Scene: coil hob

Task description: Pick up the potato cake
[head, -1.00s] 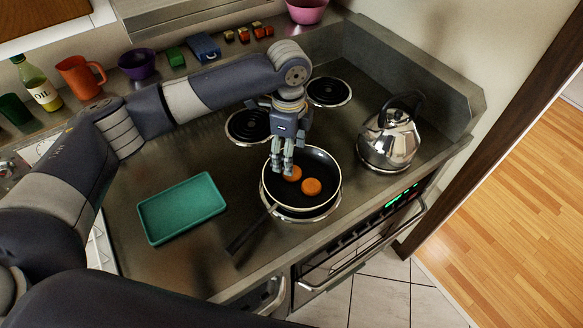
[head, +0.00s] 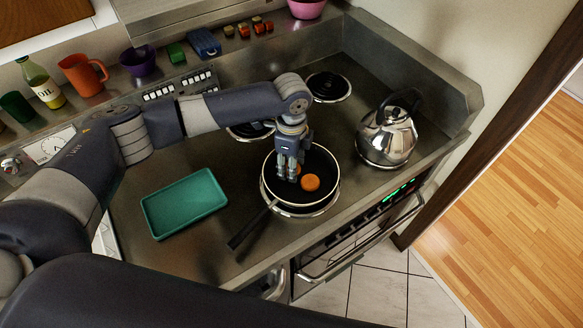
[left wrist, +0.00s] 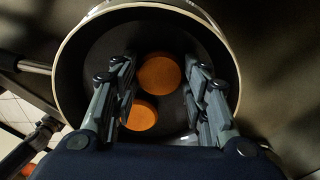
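Two round orange-brown potato cakes lie in the frying pan (head: 269,185) on the front hob ring. One potato cake (head: 310,183) shows clearly in the head view; the other is mostly hidden behind my fingers. In the left wrist view, one potato cake (left wrist: 159,74) lies between the fingers, apart from both, and the other potato cake (left wrist: 141,115) lies nearer the left finger, partly covered by it. My left gripper (head: 287,178) points down into the pan and is open, with fingers on either side. My right gripper is not in view.
A teal tray (head: 184,204) lies on the counter left of the pan. A steel kettle (head: 387,136) stands to the right. The pan's dark handle (head: 250,228) points toward the front left. Cups, an oil bottle (head: 42,84) and small blocks line the back ledge.

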